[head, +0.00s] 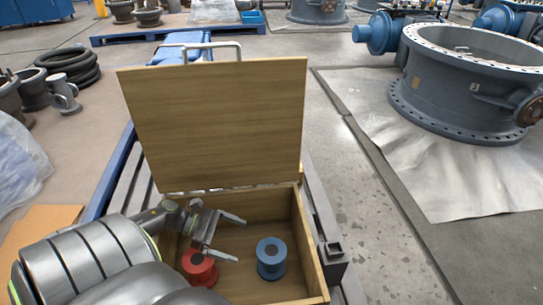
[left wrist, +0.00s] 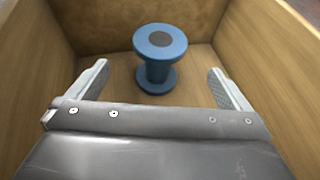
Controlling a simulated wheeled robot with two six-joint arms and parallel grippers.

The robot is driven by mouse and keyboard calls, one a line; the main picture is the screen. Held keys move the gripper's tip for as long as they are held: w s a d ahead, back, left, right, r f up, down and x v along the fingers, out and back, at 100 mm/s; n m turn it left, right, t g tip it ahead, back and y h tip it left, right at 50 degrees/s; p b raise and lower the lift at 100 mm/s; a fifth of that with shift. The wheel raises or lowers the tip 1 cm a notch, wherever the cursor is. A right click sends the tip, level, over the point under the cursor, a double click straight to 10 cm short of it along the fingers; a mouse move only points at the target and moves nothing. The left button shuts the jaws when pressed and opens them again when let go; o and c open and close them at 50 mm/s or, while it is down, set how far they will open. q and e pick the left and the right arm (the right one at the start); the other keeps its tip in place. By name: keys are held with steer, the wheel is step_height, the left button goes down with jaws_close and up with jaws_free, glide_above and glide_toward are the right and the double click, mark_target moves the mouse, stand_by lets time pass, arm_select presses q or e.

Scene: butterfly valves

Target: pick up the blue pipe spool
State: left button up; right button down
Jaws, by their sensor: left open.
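The blue pipe spool (head: 271,258) stands upright on the floor of the open wooden box (head: 311,245), toward its right side. In the left wrist view the spool (left wrist: 159,58) stands ahead of the gripper, between the lines of the two fingers and apart from both. A red spool (head: 199,267) stands in the box to the left of the blue one, partly behind a finger. My left gripper (head: 236,239) reaches into the box from the left. Its fingers are open and empty in the left wrist view (left wrist: 158,84). My right gripper is in neither view.
The box lid (head: 215,125) stands raised at the back, with a metal handle (head: 199,46) on top. The box walls (left wrist: 272,50) rise on both sides of the gripper. A large grey valve body (head: 463,90) lies on a sheet at the right. Clear floor (head: 340,165) lies between.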

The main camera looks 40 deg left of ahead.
mark_target(267, 250)
arm_select(q)
steer(key=b+x, duration=0.1)
steer(key=x, duration=0.9)
steer(key=shift+w+d, duration=0.1)
steer(key=shift+d, duration=0.1)
steer(key=shift+c, duration=0.4)
steer(key=c, duration=1.7)
steer(key=shift+c, duration=0.3)
steer(key=shift+r, duration=0.15)
